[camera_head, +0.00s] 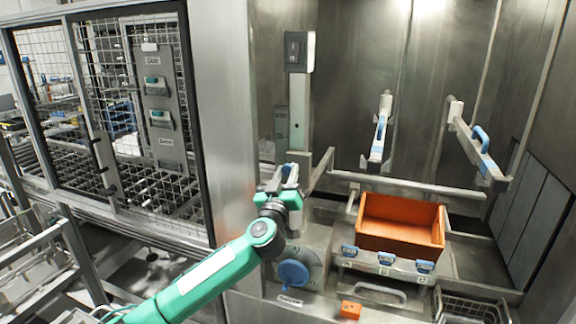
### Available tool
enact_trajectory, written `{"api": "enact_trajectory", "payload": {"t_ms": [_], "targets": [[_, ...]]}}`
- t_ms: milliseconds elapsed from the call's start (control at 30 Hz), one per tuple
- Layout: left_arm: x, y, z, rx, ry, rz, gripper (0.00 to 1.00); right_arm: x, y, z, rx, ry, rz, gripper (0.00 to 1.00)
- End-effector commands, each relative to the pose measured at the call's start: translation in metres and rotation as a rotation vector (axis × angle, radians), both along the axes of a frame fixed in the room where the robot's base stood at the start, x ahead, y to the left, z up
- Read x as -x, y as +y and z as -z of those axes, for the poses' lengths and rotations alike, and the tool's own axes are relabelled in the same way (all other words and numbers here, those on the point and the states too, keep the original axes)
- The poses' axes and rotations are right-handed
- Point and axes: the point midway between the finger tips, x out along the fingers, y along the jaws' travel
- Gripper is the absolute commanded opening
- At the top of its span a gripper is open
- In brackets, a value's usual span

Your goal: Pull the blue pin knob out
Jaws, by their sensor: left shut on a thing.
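My green left arm comes in from the lower left. Its gripper (281,172) is at the upright grey post at the right side of the steel column. The gripper is shut on a small blue part, which I take to be the blue pin knob (289,169); only a little of it shows, as the fingers and wrist hide the rest. How far the pin sits in or out cannot be told. My right gripper is not in view.
A round blue handle (293,273) is just below the wrist. An orange bin (401,226) stands right of it, with several blue latches in front. Two white arms with blue parts (480,139) stick out of the back wall. A mesh cage (130,100) is at left.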

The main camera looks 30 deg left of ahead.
Motion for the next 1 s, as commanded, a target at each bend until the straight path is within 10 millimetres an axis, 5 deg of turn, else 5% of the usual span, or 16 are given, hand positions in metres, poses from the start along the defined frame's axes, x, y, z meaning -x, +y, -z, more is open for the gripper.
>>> {"api": "enact_trajectory", "payload": {"t_ms": [367, 400, 500, 833, 1000], "targets": [[0.003, -0.002, 0.001, 0.000, -0.001, 0.002, 0.00, 0.001, -0.003, -0.003, 0.003, 0.001, -0.001, 0.36], [0.004, -0.002, 0.001, 0.000, -0.001, 0.002, 0.33, 0.001, -0.003, -0.003, 0.003, 0.000, -0.001, 0.36], [0.003, -0.002, 0.001, 0.000, -0.001, 0.002, 0.52, 0.000, -0.003, -0.003, 0.003, 0.000, -0.001, 0.36], [0.006, -0.002, 0.002, -0.001, -0.001, 0.002, 0.52, 0.000, -0.003, -0.002, 0.003, 0.000, -0.001, 0.36], [0.024, -0.009, 0.012, -0.002, -0.001, 0.004, 0.52, 0.000, -0.003, 0.006, 0.003, -0.001, -0.001, 0.36]]}}
